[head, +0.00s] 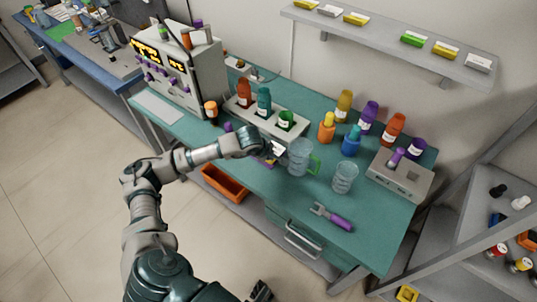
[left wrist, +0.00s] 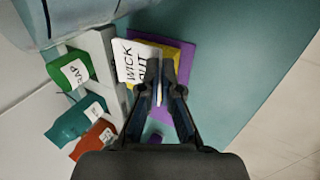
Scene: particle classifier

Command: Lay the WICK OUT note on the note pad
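The WICK OUT note (left wrist: 130,62) is a white card with black letters. It shows in the left wrist view at my left gripper (left wrist: 161,68), whose fingers are close together with a white strip of the note between them. A purple pad (left wrist: 188,88) with a yellow layer (left wrist: 187,56) lies beneath the fingers and the note; whether the note touches it I cannot tell. In the head view the note (head: 278,149) is a small white patch beside my left gripper (head: 266,152), and the pad is mostly hidden. A dark part at the bottom edge may be my right gripper (head: 260,291).
A grey rack (head: 262,122) with red, teal and green labelled containers stands close behind. A clear jug (head: 300,157) is just right of my left gripper, with a clear cup (head: 344,178) beyond. A purple-handled tool (head: 332,216) lies in front. An orange bin (head: 224,184) sits below the edge.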

